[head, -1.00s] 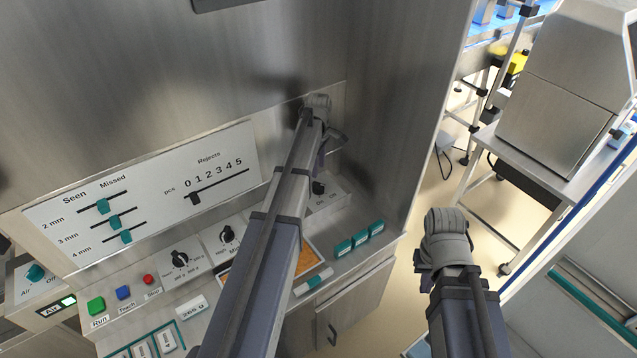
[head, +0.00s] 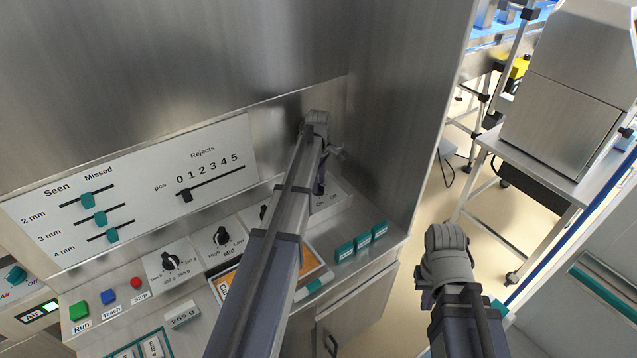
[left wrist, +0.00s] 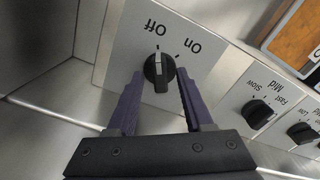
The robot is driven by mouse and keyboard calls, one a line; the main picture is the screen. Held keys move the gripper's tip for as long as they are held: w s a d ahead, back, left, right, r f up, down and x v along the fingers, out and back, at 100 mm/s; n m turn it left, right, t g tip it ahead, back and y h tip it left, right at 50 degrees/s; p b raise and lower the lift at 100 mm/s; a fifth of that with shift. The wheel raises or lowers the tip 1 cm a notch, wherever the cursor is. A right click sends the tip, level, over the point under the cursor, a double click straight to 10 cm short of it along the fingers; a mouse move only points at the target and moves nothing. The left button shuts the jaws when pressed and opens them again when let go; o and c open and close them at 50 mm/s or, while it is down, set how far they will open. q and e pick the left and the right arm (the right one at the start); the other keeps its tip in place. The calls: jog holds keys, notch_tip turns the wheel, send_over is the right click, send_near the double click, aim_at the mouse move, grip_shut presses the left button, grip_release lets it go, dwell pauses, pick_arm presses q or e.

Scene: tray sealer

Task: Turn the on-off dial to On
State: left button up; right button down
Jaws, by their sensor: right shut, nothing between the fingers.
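The on-off dial (left wrist: 159,69) is a black knob on a light panel, close up in the left wrist view. Its white line points at the Off mark; the On mark is to the right of it in that picture. My left gripper (left wrist: 160,76) is open, with one purple finger on each side of the dial and small gaps visible. In the head view my left gripper (head: 322,178) points down at the On/Off panel (head: 333,197) and hides the dial. My right gripper's wrist (head: 447,258) is off to the right; its fingers are not clearly visible there.
Other black dials, for speed (left wrist: 257,112) and the Mid-Low setting (head: 221,237), sit along the same console. Slider panels (head: 130,190) and coloured buttons (head: 108,297) are to the left. A steel wall (head: 395,100) rises close right of the dial. Teal-fronted blocks (head: 361,241) lie nearby.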

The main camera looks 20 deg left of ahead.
pick_arm(q)
grip_shut()
jog(key=shift+m, duration=0.3)
dwell(0.3)
jog(key=m, duration=1.1)
dwell(0.3)
jog(key=shift+m, duration=0.3)
dwell(0.3)
jog(key=shift+o, duration=0.4)
grip_release()
